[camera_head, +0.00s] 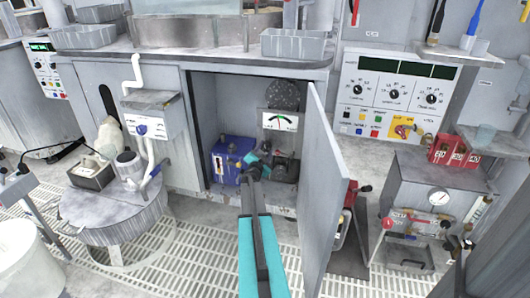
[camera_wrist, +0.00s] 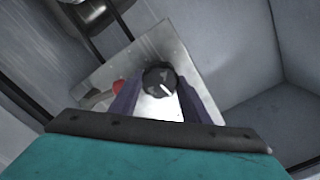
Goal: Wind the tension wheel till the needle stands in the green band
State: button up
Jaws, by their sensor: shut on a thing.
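A small black wheel with a white mark (camera_wrist: 162,79) sits on a light metal plate in the wrist view. My gripper (camera_wrist: 160,92) has one dark finger on each side of it and is shut on it. In the head view my gripper (camera_head: 254,170) reaches into the open cabinet, and the wheel is hidden there. A white gauge (camera_head: 280,121) with a green band at its top stands above and behind the gripper. Its dark needle is too small to tell exactly where it points.
The open cabinet door (camera_head: 325,190) stands close to the right of my arm. A blue box (camera_head: 230,160) is left of the gripper inside the cabinet. A dark round disc (camera_head: 283,95) is above the gauge. A red part (camera_wrist: 118,87) lies beside the left finger.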

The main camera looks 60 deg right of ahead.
dwell(0.4)
jog(key=o, duration=0.8)
jog(key=shift+c, duration=0.2)
jog(key=p+v, duration=0.1)
jog(key=v, duration=1.3)
jog(key=shift+p, duration=0.35)
